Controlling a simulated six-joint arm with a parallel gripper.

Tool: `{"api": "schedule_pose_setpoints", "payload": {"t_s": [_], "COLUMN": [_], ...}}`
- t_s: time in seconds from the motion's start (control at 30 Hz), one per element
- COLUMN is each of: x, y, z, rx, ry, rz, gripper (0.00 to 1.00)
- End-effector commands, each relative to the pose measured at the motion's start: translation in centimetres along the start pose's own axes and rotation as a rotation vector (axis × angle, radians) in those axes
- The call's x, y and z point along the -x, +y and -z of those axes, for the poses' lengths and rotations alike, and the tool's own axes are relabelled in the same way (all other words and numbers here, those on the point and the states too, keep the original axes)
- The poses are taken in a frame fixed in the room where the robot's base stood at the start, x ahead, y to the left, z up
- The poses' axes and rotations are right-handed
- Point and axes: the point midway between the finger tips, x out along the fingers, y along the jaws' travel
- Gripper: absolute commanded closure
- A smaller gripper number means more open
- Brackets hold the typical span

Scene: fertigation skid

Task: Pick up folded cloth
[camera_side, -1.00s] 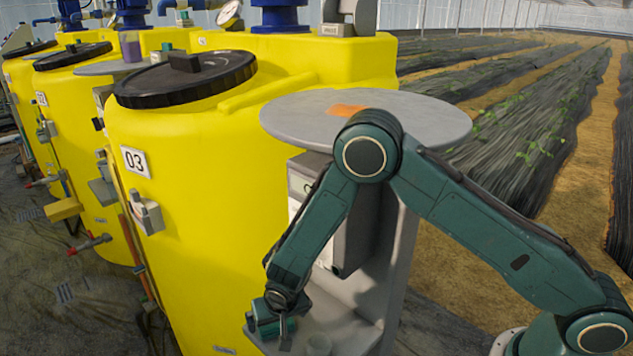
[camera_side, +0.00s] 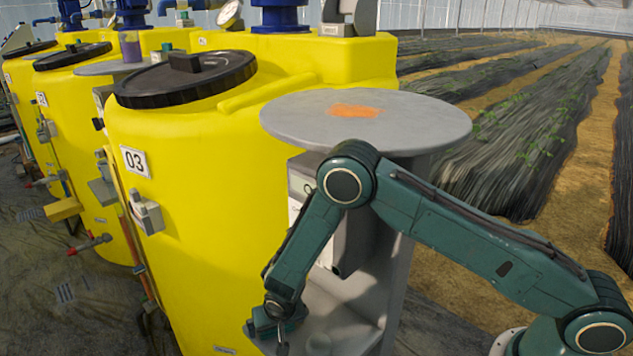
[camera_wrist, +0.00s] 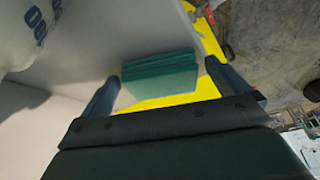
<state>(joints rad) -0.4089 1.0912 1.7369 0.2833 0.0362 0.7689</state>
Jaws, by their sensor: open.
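The folded cloth (camera_wrist: 160,74) is a teal, layered rectangle in the wrist view. It lies by the edge of a pale surface (camera_wrist: 85,55), with yellow showing below it in the picture. My gripper (camera_wrist: 162,76) is open, with one finger to each side of the cloth in the picture. I cannot tell whether a finger touches it. In the side view, my gripper (camera_side: 282,346) is low over the grey stand's lower shelf (camera_side: 345,322), near the picture's bottom edge. The cloth is not clearly made out there.
Yellow tank 03 (camera_side: 190,210) stands close to the left of my gripper. The grey round tabletop (camera_side: 300,120) with an orange patch (camera_side: 354,111) is above the shelf.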

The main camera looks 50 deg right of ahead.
Motion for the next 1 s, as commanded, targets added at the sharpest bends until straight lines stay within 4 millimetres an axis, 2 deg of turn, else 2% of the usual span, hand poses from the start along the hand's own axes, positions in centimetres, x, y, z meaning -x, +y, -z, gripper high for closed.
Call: {"api": "schedule_pose_setpoints", "payload": {"t_s": [0.53,0.57,0.73,0.8,1.0], "x": [-0.18,-0.18,-0.17,-0.16,-0.14], "y": [0.0,0.0,0.01,0.0,0.0], "z": [-0.01,-0.01,-0.01,0.0,0.01], "rx": [0.0,0.0,0.0,0.0,0.0], "ry": [0.0,0.0,0.0,0.0,0.0], "rz": [0.0,0.0,0.0,0.0,0.0], "gripper": [0.0,0.04,0.37,0.44,0.45]}}
